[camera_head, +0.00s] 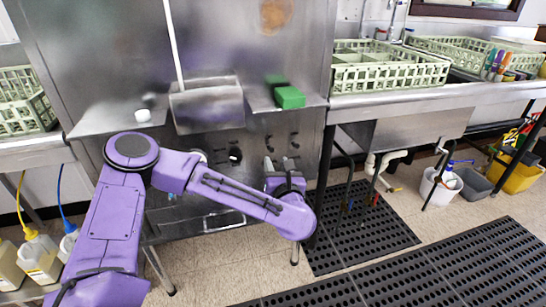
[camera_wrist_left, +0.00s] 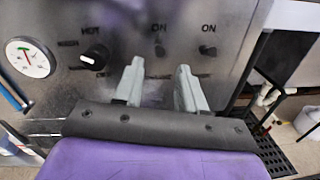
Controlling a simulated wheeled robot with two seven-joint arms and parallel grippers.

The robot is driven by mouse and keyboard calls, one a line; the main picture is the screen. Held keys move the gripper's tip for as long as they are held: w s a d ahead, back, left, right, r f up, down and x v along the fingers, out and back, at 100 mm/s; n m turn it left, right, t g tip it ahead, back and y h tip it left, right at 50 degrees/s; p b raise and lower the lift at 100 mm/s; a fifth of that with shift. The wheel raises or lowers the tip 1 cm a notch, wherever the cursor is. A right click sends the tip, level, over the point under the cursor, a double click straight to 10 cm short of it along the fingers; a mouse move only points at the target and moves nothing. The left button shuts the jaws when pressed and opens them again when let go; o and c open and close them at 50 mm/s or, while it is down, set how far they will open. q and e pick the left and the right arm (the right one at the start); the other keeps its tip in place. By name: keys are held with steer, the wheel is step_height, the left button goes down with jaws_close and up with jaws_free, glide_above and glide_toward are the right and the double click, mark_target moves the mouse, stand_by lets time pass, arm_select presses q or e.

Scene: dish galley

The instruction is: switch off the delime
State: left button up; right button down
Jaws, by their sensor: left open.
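The dishwasher's steel control panel (camera_head: 250,145) is at the centre of the head view. In the left wrist view it carries a black knob (camera_wrist_left: 95,57) under "HOT" and two small toggle switches marked "ON", a middle one (camera_wrist_left: 160,51) and a right one (camera_wrist_left: 208,51). The lettering under the switches is too blurred to read, so I cannot tell which is delime. My left gripper (camera_wrist_left: 158,74) is open and empty, its two pale fingers pointing at the panel just below the switches. In the head view the left gripper (camera_head: 280,164) is partly hidden by my purple arm.
A round gauge (camera_wrist_left: 27,57) is left of the knob. A green block (camera_head: 290,97) sits on a steel ledge above the panel, beside a steel box (camera_head: 207,107). Green dish racks (camera_head: 388,72) stand on the right counter. Black mats (camera_head: 360,235) cover the floor there.

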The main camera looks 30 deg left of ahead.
mark_target(270, 149)
arm_select(q)
steer(key=x, duration=0.6)
steer(key=shift+w+a+f, duration=0.1)
steer(key=shift+w+f, duration=0.05)
jaws_close()
arm_select(e)
steer(key=shift+r, duration=0.1)
